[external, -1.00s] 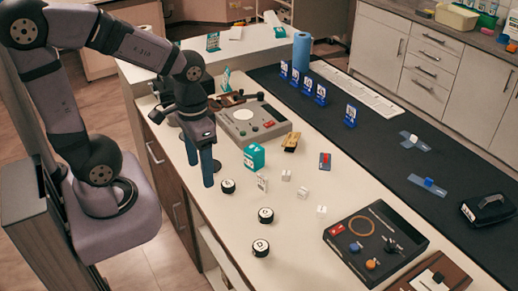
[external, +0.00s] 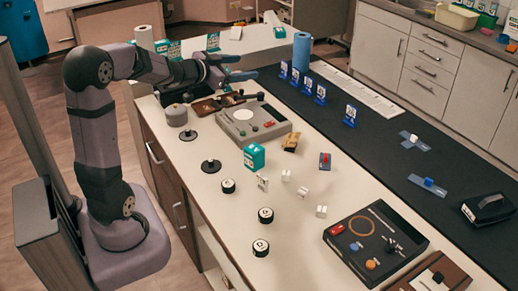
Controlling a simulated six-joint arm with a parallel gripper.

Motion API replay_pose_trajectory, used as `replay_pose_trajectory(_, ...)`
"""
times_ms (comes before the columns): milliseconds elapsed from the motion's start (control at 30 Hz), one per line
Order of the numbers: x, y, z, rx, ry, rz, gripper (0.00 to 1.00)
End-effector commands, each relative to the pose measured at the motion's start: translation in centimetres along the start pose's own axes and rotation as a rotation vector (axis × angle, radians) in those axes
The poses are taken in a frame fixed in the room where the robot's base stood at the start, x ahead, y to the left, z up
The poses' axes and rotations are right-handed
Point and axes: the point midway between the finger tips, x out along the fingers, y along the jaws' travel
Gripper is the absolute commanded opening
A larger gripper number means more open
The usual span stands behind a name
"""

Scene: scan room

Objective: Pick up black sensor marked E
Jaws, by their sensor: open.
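Three short black round sensors with white lettered tops stand on the white counter: one at the left (external: 228,186), a middle one (external: 265,215) and a near one (external: 260,248). The near letter looks like D. The other two letters are too small to read surely, so I cannot tell which is E. My gripper (external: 243,68) is raised at the back of the counter, its blue fingers apart and pointing right. It is empty and far from all three sensors.
A teal-and-white box (external: 254,156) and several small white cubes stand near the sensors. Two black discs with posts (external: 211,166) (external: 188,135) and a grey cylinder (external: 176,115) stand to the left. A dark panel device (external: 375,243) lies at right. Clear counter surrounds the sensors.

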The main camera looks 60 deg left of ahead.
Motion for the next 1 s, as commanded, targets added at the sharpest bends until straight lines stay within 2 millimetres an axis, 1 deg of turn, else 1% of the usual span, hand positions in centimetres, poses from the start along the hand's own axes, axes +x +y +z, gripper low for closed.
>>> replay_pose_trajectory(33,0.2,-0.6,1.1,0.009,0.047,0.028,0.6)
replay_pose_trajectory(133,-0.3,-0.8,1.7,0.027,0.137,0.129,0.6)
replay_pose_trajectory(267,-2.3,-0.4,3.6,0.03,0.213,0.289,0.6)
replay_pose_trajectory(500,-7.4,1.1,7.8,-0.016,0.248,0.556,0.6)
replay_pose_trajectory(767,-13.0,2.0,12.0,-0.104,0.227,0.774,0.6)
replay_pose_trajectory(800,-13.2,2.5,13.0,-0.119,0.223,0.793,0.6)
replay_pose_trajectory(1000,-11.0,4.7,19.6,-0.119,0.226,0.791,0.6)
